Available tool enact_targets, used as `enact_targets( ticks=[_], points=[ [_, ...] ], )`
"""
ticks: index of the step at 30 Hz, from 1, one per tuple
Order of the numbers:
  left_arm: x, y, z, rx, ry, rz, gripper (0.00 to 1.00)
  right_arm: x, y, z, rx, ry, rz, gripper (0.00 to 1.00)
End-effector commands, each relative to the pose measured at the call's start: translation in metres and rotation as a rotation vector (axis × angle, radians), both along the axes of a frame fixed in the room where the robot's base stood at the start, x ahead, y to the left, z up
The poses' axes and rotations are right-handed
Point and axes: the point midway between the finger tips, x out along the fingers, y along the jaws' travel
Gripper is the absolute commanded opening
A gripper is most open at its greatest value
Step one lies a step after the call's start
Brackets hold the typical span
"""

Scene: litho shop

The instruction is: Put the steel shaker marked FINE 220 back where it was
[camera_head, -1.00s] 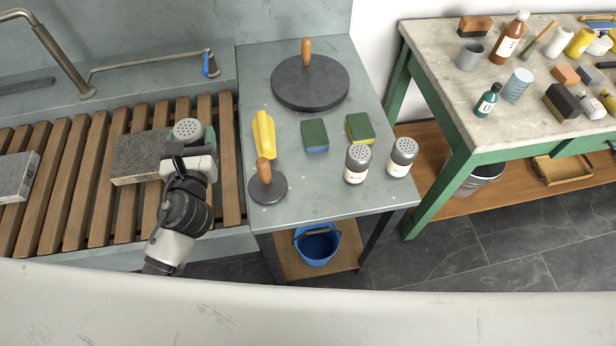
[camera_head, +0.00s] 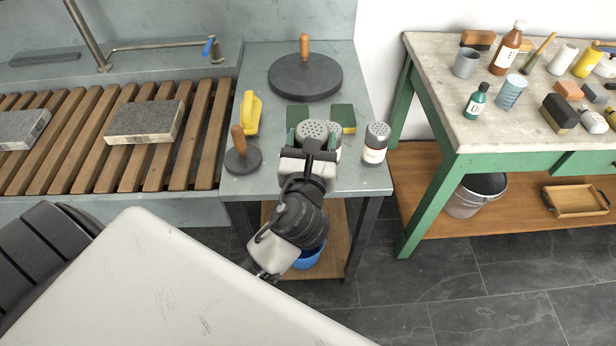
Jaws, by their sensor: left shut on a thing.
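My left gripper (camera_head: 308,158) is shut on a steel shaker (camera_head: 313,129) with a perforated domed top. It holds the shaker over the front of the grey side table (camera_head: 300,188); the gripper hides the shaker's body and label. A second shaker (camera_head: 335,132) stands just behind and to the right of it, mostly hidden. A third shaker (camera_head: 375,144) stands upright further right on the table; its label is too small to read. I cannot tell whether the held shaker touches the table. My right gripper is not in view.
A round dark disc with a wooden knob (camera_head: 305,78), a smaller one (camera_head: 243,158), a yellow tool (camera_head: 251,114) and two green sponges (camera_head: 343,119) share the table. A stone slab (camera_head: 145,121) lies on the slatted rack at left. A cluttered green bench (camera_head: 440,120) stands right.

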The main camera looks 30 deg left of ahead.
Motion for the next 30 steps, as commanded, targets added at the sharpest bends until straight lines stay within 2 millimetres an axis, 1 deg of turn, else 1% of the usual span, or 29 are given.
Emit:
enact_targets(
  ticks=[1,7,9,12,15,17,20,27,30],
  points=[
    [0.009,0.0,-0.01,-0.006,-0.008,0.042,0.39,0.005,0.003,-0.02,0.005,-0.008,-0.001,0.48],
    [0.037,0.0,-0.017,-0.019,0.001,0.205,0.39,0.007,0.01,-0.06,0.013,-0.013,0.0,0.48],
    [0.043,-0.002,-0.016,-0.021,0.004,0.249,0.39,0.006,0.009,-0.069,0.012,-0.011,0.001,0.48],
    [0.048,-0.003,-0.014,-0.022,0.007,0.291,0.39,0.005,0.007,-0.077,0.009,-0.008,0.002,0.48],
    [0.051,-0.004,-0.013,-0.024,0.011,0.315,0.39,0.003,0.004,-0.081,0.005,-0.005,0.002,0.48],
    [0.053,0.001,-0.014,-0.023,0.012,0.322,0.39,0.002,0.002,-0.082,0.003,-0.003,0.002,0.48],
    [0.055,0.016,-0.023,-0.018,0.014,0.328,0.39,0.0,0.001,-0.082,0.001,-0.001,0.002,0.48],
    [0.067,0.07,-0.056,-0.018,0.014,0.326,0.39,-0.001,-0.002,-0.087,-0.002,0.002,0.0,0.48],
    [0.071,0.089,-0.067,-0.02,0.013,0.325,0.39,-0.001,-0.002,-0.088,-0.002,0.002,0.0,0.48]
  ],
)
